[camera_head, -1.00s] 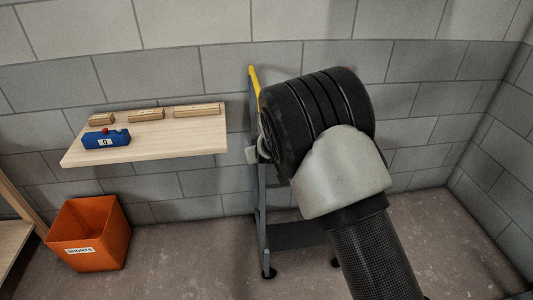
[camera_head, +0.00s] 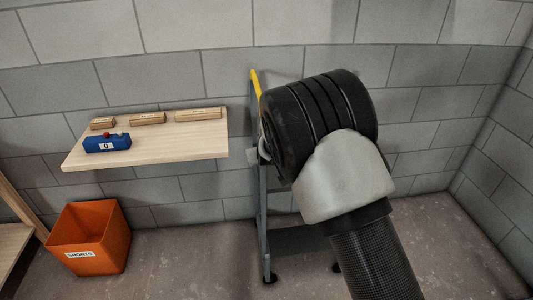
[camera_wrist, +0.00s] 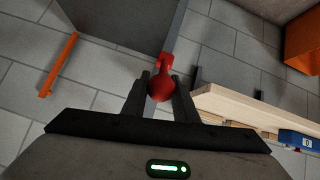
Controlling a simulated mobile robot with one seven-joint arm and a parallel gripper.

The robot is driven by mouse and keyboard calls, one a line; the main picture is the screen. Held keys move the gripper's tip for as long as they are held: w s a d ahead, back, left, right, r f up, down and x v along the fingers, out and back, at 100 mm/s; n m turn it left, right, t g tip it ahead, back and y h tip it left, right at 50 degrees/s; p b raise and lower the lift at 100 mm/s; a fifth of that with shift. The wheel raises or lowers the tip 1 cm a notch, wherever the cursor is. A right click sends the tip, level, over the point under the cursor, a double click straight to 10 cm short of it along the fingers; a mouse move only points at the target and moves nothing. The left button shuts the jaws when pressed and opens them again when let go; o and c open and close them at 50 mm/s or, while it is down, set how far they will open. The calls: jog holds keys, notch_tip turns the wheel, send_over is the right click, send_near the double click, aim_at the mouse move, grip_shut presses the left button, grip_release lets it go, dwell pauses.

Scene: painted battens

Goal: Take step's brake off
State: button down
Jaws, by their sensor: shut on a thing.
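The step (camera_head: 264,215) is a grey frame with a yellow rail on top, standing against the wall. In the wrist view its grey panel (camera_wrist: 115,20) fills the top. A red brake lever (camera_wrist: 166,62) with a round knob hangs by the step's grey post in that view. My gripper (camera_wrist: 160,90) has its dark fingers on both sides of the red knob and is shut on it. In the head view my arm hides the gripper, the lever and part of the step.
A wooden shelf (camera_head: 190,148) on the left wall holds several battens (camera_head: 148,118) and a blue block (camera_head: 107,144) with a red knob. An orange bin (camera_head: 90,235) labelled SHORTS stands on the floor below. Floor to the right of the step is open.

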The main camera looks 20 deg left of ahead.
jog(key=shift+w+r, duration=0.15)
jog(key=shift+r, duration=0.05)
dwell(0.3)
jog(key=c, duration=1.5)
grip_release()
jog(key=shift+f, duration=0.1)
jog(key=shift+o, duration=0.3)
jog(key=shift+f, duration=0.1)
jog(key=p+v, duration=0.2)
jog(key=v, duration=1.5)
jog(key=shift+s+d, duration=0.15)
jog(key=shift+s, duration=0.05)
